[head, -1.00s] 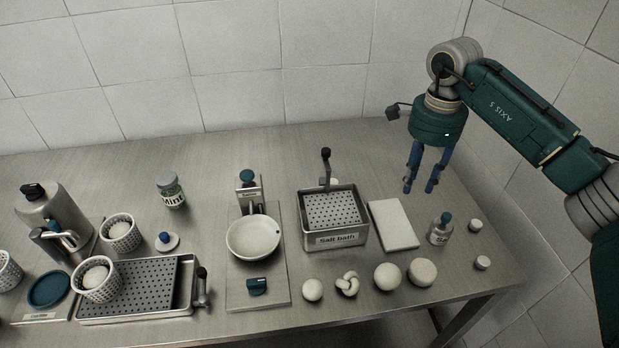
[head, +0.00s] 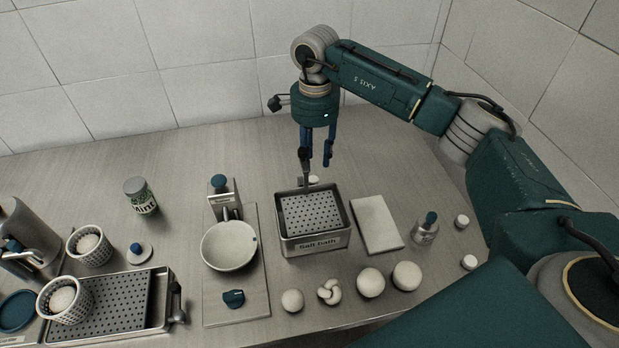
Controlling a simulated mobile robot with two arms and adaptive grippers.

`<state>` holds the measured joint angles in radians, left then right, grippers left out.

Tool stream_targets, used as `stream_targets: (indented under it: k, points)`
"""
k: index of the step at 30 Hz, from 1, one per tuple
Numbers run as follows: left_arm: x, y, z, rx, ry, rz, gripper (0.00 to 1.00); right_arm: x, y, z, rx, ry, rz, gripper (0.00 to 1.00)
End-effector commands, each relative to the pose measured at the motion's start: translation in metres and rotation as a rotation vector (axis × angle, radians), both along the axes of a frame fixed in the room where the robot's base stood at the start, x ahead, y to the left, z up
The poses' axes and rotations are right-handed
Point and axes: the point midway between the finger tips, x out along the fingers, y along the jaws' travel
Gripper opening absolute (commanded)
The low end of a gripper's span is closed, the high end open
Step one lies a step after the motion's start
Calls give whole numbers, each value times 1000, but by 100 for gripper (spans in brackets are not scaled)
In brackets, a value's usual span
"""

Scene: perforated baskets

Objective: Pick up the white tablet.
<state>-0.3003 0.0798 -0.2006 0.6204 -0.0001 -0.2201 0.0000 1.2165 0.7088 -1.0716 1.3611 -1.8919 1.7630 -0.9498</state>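Two small white round pieces, a far one (head: 462,221) and a near one (head: 469,262), stand at the right end of the table, apart from each other. They look like tablets; I cannot tell for sure which white thing is the white tablet. A flat white rectangular slab (head: 376,223) lies between them and the basin marked "Salt bath" (head: 316,243). My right gripper (head: 316,164) points down above the back edge of the basin, its blue fingers apart and nothing seen between them. It partly hides the basin's lever. My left gripper is not in view.
A small bottle with a blue stopper (head: 426,229) stands between slab and white pieces. Several pale rounded pieces, one knotted (head: 329,291), line the front edge. A white bowl (head: 229,246), perforated tray (head: 162,319), baskets (head: 75,249) and mint jar (head: 140,196) are left. The back is clear.

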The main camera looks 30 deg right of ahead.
Motion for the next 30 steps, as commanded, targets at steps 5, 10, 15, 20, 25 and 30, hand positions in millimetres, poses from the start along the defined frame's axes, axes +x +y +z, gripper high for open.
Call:
stream_targets:
  k: [5, 10, 15, 20, 25, 30]
  points:
    - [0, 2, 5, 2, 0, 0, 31, -1, 0, -13, 0, 2, 0, 33]
    - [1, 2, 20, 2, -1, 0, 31, -5, -1, -34, 0, 5, 0, 33]
    - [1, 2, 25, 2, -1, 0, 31, -4, -1, -57, 0, 1, 0, 33]
    - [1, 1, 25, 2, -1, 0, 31, -3, -1, -64, 0, -1, 1, 33]
    - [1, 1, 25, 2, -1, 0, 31, -3, -1, -64, 0, -1, 1, 27]
    - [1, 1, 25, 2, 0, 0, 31, -3, -1, -63, 0, -1, 0, 7]
